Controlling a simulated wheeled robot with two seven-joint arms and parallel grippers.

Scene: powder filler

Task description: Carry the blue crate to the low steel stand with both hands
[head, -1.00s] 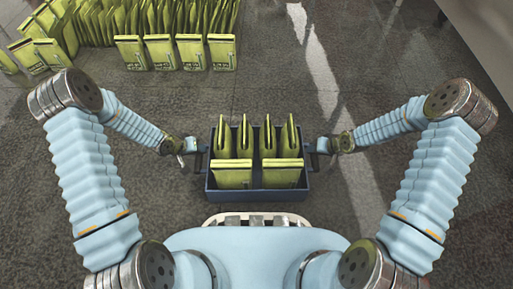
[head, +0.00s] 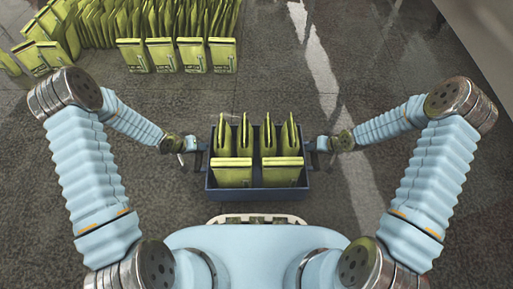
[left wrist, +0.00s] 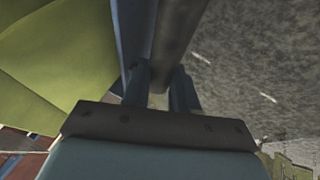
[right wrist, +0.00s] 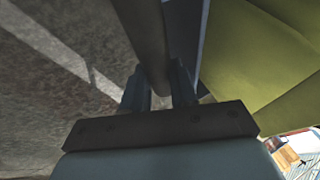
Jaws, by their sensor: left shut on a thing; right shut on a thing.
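The blue crate (head: 258,188) is in the middle of the head view, in front of my body, and looks level. It holds several upright yellow-green bags (head: 233,175). My left gripper (head: 195,157) is shut on the handle at the crate's left end. My right gripper (head: 318,156) is shut on the handle at its right end. In the left wrist view the fingers (left wrist: 160,88) close around a dark handle bar beside the crate wall. The right wrist view shows the same with the right fingers (right wrist: 160,88). I see no low steel stand in the head view.
Many yellow-green bags (head: 134,56) stand in rows on the floor at the back left. A pale wall (head: 487,40) runs along the upper right. The grey floor (head: 290,95) beyond the crate and to the right is clear.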

